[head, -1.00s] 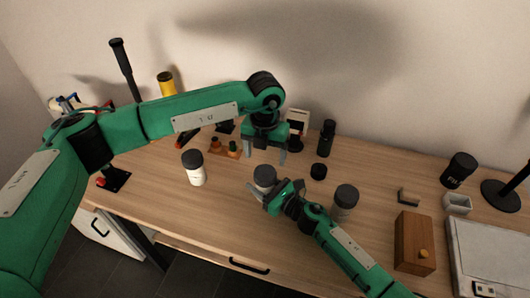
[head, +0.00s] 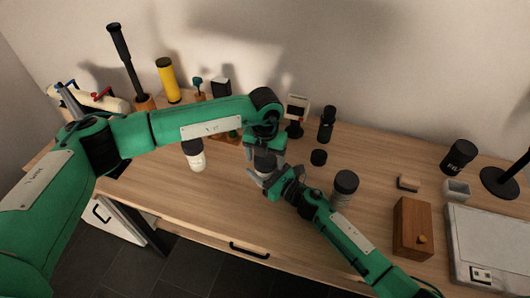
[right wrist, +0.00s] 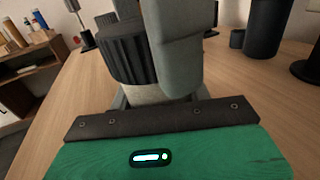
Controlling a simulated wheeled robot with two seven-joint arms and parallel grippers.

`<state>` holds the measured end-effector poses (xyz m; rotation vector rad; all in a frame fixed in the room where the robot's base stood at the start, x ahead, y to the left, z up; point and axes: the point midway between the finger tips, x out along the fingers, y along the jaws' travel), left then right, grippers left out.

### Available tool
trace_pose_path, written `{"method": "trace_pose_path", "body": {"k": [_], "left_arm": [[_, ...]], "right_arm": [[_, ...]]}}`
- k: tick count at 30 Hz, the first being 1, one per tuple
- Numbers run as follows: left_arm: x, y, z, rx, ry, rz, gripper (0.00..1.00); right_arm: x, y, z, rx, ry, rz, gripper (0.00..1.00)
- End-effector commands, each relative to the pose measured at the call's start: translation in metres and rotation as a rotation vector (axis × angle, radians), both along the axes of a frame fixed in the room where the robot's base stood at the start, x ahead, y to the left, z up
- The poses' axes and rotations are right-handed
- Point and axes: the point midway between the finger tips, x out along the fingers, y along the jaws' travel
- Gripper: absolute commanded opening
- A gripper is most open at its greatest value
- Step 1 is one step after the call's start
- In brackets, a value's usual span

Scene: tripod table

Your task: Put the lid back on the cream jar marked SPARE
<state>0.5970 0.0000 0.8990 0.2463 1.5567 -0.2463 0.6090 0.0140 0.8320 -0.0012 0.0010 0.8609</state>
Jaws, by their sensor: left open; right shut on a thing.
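My right gripper (head: 265,178) is shut on a cream jar, whose pale body (right wrist: 150,94) shows low between the fingers in the right wrist view. A dark ribbed lid (right wrist: 126,52) is on top of that jar; I cannot tell whether it is fully seated. My left gripper (head: 264,163) is open, with its fingers down at this lid; one grey finger covers part of it in the wrist view. Another jar with a black lid (head: 194,155) stands to the left, and one (head: 344,188) to the right. No SPARE marking is readable.
A wooden box (head: 412,228), a small grey tray (head: 456,190) and a black canister (head: 459,156) are at the right. The front of the table is mostly clear.

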Motion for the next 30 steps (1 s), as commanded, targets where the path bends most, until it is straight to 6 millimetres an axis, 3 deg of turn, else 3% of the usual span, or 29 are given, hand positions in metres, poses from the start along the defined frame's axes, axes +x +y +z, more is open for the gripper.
{"method": "trace_pose_path", "body": {"k": [6, 13, 20, 30], "left_arm": [[0.0000, -0.0001, -0.0001, 0.000, 0.000, 0.000, 0.75], [0.0001, -0.0001, 0.0000, 0.000, 0.000, 0.000, 0.30], [0.0003, -0.0001, 0.0002, 0.000, -0.001, -0.110, 0.30], [0.0005, 0.0000, 0.0002, 0.001, -0.001, -0.670, 0.30]], "right_arm": [[0.0000, 0.0000, 0.0001, 0.000, 0.000, 0.000, 0.00], [0.0000, 0.0000, 0.0001, 0.000, 0.000, 0.000, 0.00], [0.0000, 0.0000, 0.0001, 0.000, 0.000, 0.000, 0.00], [0.0000, 0.0000, 0.0000, 0.000, 0.000, 0.000, 0.00]]}}
